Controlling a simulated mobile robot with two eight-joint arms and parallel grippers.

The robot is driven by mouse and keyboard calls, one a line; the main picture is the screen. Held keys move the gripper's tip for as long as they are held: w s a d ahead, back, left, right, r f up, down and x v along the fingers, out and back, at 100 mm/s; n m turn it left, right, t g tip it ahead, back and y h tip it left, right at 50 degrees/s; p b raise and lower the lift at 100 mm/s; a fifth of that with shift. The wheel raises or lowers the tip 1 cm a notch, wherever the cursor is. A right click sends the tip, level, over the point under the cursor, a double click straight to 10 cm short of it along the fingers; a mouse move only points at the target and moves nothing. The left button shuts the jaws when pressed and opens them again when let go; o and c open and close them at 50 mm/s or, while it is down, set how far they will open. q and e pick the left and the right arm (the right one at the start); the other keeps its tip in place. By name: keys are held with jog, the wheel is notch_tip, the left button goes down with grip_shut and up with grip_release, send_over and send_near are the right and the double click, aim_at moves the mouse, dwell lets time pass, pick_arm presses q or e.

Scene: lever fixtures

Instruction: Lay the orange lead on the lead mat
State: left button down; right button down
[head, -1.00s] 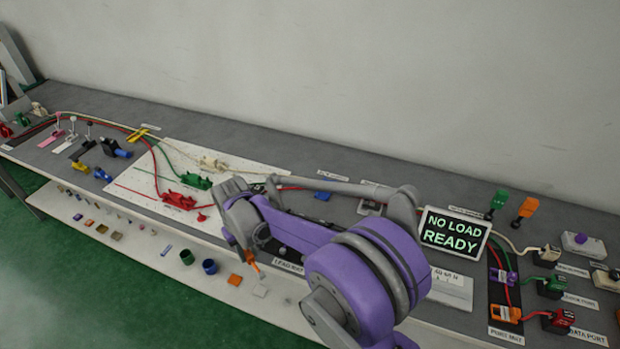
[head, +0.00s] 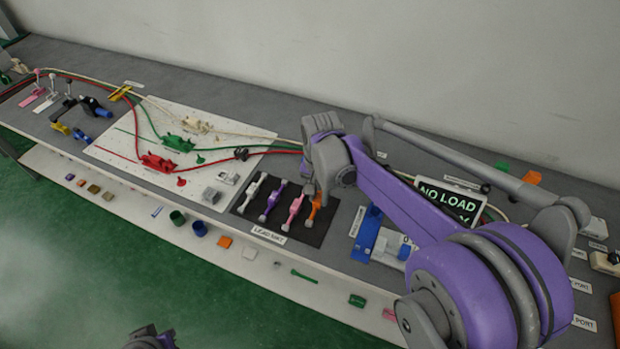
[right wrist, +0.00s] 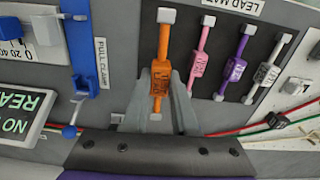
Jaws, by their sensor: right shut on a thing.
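The orange lead (head: 314,207) is at the right end of the dark lead mat (head: 309,236), beside the pink lead (head: 291,213). The purple lead (head: 270,205) and white lead (head: 251,194) lie further left on the mat. My right gripper (head: 315,188) reaches down over the orange lead and is shut on it. In the right wrist view the orange lead (right wrist: 161,68) sits between the grey fingers, roughly parallel to the others. I cannot tell whether it touches the mat. A dark and purple part at the bottom edge may be my left gripper (head: 150,338); its jaws are unclear.
A blue pull clamp (head: 367,234) stands right of the mat. The NO LOAD display (head: 447,200) is behind my right arm. A white board (head: 190,150) with red, green and cream clips lies left. Red and green cables run behind the mat.

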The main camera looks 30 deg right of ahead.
aim_at(320, 198)
jog(key=shift+d+r+m, duration=0.1)
jog(key=shift+r+m, duration=0.1)
jog(key=shift+m, duration=0.1)
jog(key=shift+s, duration=0.35)
jog(key=shift+w+f+b, duration=0.1)
jog(key=shift+f+b, duration=0.9)
jog(key=shift+f, duration=0.5)
jog(key=shift+f, duration=0.2)
jog(key=shift+f+b, duration=0.4)
jog(key=shift+f, duration=0.35)
jog(key=shift+f+b, duration=0.5)
jog(key=shift+b, duration=0.1)
jog(key=shift+f, duration=0.25)
jog(key=shift+f+b, duration=0.35)
jog(key=shift+b, duration=0.05)
